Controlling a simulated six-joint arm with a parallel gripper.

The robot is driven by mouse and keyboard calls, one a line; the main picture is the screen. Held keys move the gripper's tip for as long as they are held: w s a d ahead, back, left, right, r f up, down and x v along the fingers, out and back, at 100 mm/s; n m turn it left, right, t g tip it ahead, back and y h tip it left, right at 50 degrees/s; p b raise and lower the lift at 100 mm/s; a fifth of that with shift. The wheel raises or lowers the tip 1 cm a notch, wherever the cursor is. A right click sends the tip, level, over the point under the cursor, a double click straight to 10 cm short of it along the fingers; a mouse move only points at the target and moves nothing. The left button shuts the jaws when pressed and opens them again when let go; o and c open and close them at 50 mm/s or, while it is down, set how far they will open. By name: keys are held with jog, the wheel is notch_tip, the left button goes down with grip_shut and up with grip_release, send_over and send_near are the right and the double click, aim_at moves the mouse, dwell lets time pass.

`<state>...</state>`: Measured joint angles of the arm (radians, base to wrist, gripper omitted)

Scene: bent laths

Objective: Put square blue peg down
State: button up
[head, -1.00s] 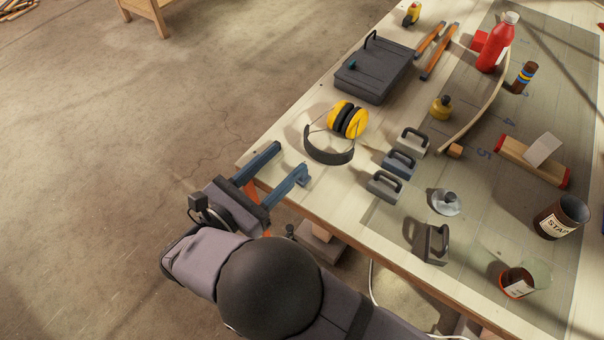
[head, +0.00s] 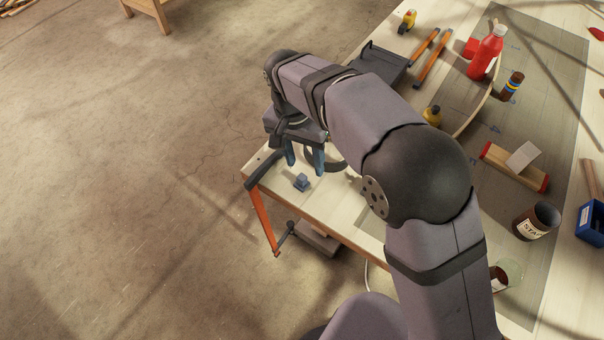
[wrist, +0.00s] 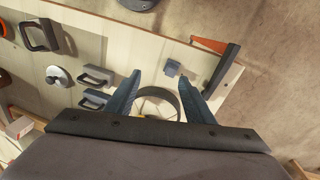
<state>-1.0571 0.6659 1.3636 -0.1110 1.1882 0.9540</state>
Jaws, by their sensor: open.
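The small square blue peg (head: 301,182) sits on the pale bench top near its left corner, apart from my gripper. In the wrist view the peg (wrist: 172,68) shows past the fingertips, between their lines. My gripper (head: 305,170) is open and empty. Its two blue fingers point down above the bench, just behind the peg in the head view. In the wrist view the fingers (wrist: 165,75) stand wide apart with nothing between them.
A clamp with an orange bar (head: 263,218) grips the bench corner near the peg. The earmuff band (wrist: 177,99) lies under my fingers. Several handled blocks, one of them grey (wrist: 95,76), stand to the side. Bare bench surrounds the peg.

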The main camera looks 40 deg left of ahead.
notch_tip(320, 180, up, 2)
jog(key=w+a+m+y, duration=0.1)
jog(key=a+m, duration=0.1)
jog(key=m, duration=0.1)
send_over(301, 178)
jog(key=shift+g, duration=0.3)
jog(key=f, duration=0.5)
jog(key=shift+w+a+f, duration=0.1)
jog(key=shift+w+a, duration=0.05)
jog(key=shift+a, duration=0.1)
jog(key=shift+d+f+p, duration=0.15)
jog(key=shift+f+p, duration=0.15)
jog(key=shift+f, duration=0.85)
jog(key=shift+d+f+p, duration=0.1)
jog(key=shift+f+p, duration=0.55)
jog(key=shift+p, duration=0.35)
jog(key=shift+f+p, duration=0.85)
jog(key=shift+f, duration=1.1)
jog(key=c, duration=1.2)
jog(key=shift+r, duration=0.15)
notch_tip(301, 178, up, 10)
jog(key=b, duration=0.4)
